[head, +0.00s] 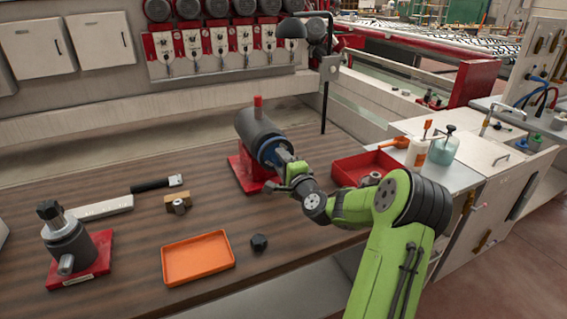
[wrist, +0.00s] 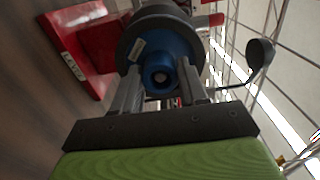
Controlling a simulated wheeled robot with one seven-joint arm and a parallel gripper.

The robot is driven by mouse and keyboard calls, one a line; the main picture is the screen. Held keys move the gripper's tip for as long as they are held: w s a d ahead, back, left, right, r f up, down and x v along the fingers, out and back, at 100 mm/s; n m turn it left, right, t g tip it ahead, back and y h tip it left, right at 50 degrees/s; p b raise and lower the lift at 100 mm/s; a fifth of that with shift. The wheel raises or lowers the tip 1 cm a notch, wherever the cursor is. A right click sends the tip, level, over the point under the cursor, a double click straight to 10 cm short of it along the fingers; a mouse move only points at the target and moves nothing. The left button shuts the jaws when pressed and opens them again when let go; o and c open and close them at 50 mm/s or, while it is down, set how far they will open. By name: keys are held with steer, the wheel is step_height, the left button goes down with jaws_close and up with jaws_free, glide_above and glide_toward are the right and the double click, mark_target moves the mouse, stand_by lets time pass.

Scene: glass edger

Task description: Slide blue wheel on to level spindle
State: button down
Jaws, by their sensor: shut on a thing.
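My gripper (head: 286,170) is shut on the blue wheel (head: 272,150), in front of the grey motor housing (head: 253,128) on its red base. In the wrist view the two fingers (wrist: 162,88) stand on either side of the hub of the blue wheel (wrist: 157,51). A dark grey round body shows right behind the wheel. A pale round spot shows in the middle of the hub; I cannot tell how far the spindle passes into the wheel, as the wheel hides it. A second grey unit (head: 66,240) on a red base stands at the left.
An orange tray (head: 198,258), a black knob (head: 259,242), a wooden block (head: 178,203) and a black-handled tool (head: 157,184) lie on the brown bench (head: 130,215). A red tray (head: 366,166) is right of the motor. A lamp post (head: 325,105) rises behind.

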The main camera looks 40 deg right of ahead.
steer(key=shift+p+x, duration=0.55)
steer(key=shift+x, duration=0.65)
steer(key=c, duration=0.5)
jaws_free()
steer(key=shift+s+f, duration=0.1)
steer(key=shift+s, duration=0.15)
steer(key=b+v, duration=0.3)
steer(key=v, duration=1.2)
steer(key=shift+s+a, duration=0.1)
